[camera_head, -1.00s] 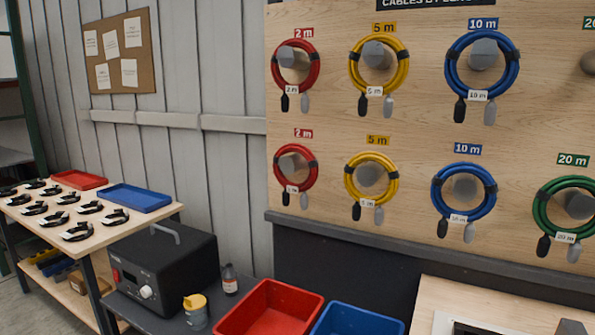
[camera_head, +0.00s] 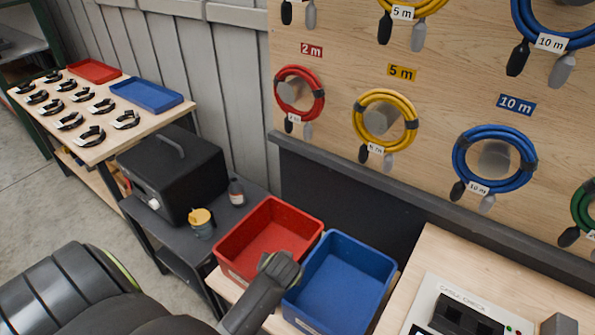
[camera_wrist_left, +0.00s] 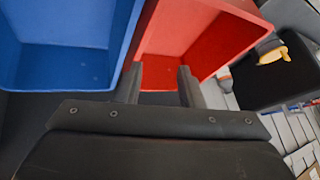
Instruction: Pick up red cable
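A coiled red cable (camera_head: 319,98) hangs on a peg of the wooden board in the head view, under a red "2 m" sign. It has a white tag, with one black and one grey plug hanging below. Above it, only the plugs of another coil show at the top edge. My left gripper (camera_head: 280,268) is low in front of the board, over the red and blue bins and well below the red cable. In the left wrist view its two fingers (camera_wrist_left: 160,82) are apart with nothing between them. My right gripper is not in view.
A red bin (camera_head: 230,246) and a blue bin (camera_head: 377,262) stand side by side, both empty. Yellow cables (camera_head: 413,135) and blue cables (camera_head: 457,160) hang to the right. A black box (camera_head: 175,175), bottle (camera_head: 236,192) and yellow-lided jar (camera_head: 202,224) stand at the left.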

